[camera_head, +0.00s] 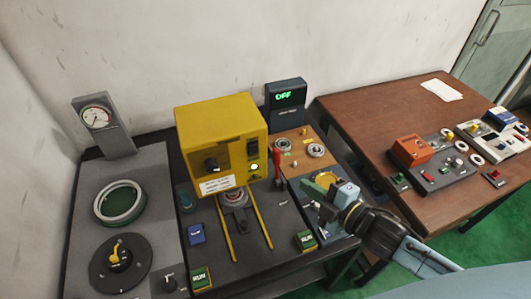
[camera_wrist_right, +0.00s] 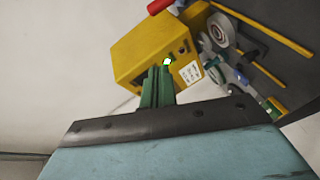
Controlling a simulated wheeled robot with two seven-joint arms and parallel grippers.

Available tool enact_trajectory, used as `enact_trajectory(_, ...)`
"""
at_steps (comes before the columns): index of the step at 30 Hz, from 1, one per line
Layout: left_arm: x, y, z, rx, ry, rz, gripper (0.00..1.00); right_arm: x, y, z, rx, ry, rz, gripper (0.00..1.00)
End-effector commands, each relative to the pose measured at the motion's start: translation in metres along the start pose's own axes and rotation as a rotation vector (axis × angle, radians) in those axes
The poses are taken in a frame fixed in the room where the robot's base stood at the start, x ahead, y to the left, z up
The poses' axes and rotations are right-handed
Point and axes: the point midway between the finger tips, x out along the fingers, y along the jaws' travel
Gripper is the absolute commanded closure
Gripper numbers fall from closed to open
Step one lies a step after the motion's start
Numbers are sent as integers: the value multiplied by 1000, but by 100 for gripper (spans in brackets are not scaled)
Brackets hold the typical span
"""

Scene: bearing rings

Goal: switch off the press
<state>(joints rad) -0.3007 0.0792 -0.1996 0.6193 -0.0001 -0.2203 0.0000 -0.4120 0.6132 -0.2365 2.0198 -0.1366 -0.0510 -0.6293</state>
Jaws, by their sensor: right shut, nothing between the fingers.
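The press is a yellow box (camera_head: 222,140) on the dark table. My left gripper is out of view.
Two green RUN buttons (camera_head: 305,240) (camera_head: 201,279) sit at the table front beside yellow rails (camera_head: 262,225). A gauge (camera_head: 97,118) and a ring on a green disc (camera_head: 120,203) are at left. A brown table (camera_head: 375,125) with an orange box (camera_head: 411,150) is at right.

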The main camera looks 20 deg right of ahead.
Motion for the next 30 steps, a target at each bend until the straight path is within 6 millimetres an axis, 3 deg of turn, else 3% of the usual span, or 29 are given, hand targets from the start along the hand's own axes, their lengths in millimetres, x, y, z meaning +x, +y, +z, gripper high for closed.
enact_trajectory(3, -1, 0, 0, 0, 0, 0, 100, -6, 17, -12, -212, 188, 78, 100)
enact_trajectory(10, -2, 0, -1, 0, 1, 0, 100, -23, 30, -28, -430, 409, 182, 100)
enact_trajectory(23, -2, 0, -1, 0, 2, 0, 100, -27, 33, -31, -463, 449, 205, 100)
enact_trajectory(30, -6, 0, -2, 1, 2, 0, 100, -12, 36, -39, -461, 448, 208, 100)
